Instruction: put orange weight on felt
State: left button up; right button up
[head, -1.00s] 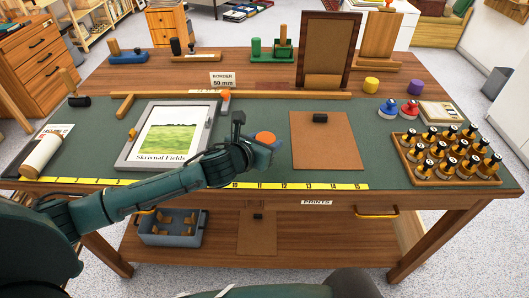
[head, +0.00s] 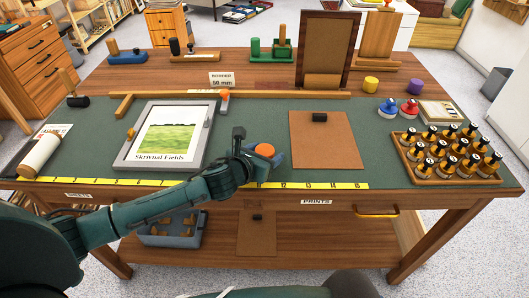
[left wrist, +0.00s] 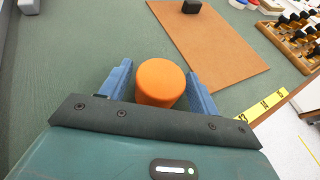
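The orange weight (head: 264,150) is a short round cylinder near the front edge of the green felt (head: 250,122), left of the brown board. My left gripper (head: 262,158) reaches it from the left. In the left wrist view the weight (left wrist: 161,82) sits between the two blue fingers of the left gripper (left wrist: 160,75), close against their tips. My right gripper is not in view.
A framed print (head: 166,134) lies to the left. A brown board (head: 325,140) with a black block (head: 319,117) lies to the right. A yellow measuring strip (head: 330,185) runs along the front edge. A rack of stamps (head: 448,158) stands far right.

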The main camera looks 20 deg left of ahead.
pick_arm(q)
jog(key=shift+o, duration=0.5)
jog(key=shift+r, duration=0.15)
jog(key=v, duration=1.1)
jog(key=shift+s+a, duration=0.1)
jog(key=shift+s, duration=0.2)
jog(key=s+d+f+n+g+h, duration=0.2)
jog(key=s+d+f+n, duration=0.55)
jog(key=n, duration=1.05)
jog(key=s+a+f+n+y, duration=0.1)
jog(key=s+f+n, duration=0.5)
jog(key=n, duration=1.1)
jog(key=shift+s+a+f+n+y, duration=0.3)
jog(key=shift+s+a+f+n, duration=0.1)
jog(key=shift+s+a, duration=0.45)
